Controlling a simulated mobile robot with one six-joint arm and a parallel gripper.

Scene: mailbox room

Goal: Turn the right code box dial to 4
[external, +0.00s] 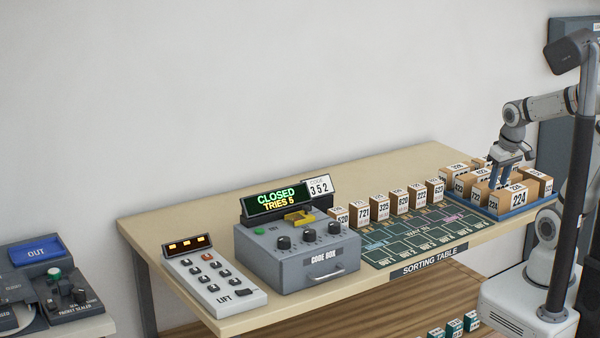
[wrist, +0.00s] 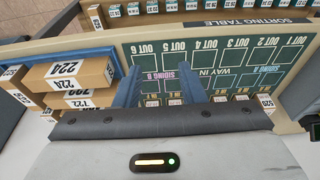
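The grey code box (external: 297,262) stands on the sorting table in the external view. Its three black dials sit in a row on top; the right dial (external: 334,227) is nearest the parcels. Dial settings are too small to read. The box's display (external: 277,199) reads CLOSED, TRIES 5, and a code card (external: 318,187) behind it reads 352. My gripper (external: 505,178) is far to the right of the box, by the parcel tray. In the wrist view its blue fingers (wrist: 160,80) are apart with nothing held between them. No dial shows in the wrist view.
A blue tray (external: 520,209) of parcels is beside my gripper. Several parcels (external: 381,207) line the back of the green sorting mat (external: 425,235), between gripper and box. A LIFT keypad (external: 214,279) stands left of the box. The table's back left is clear.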

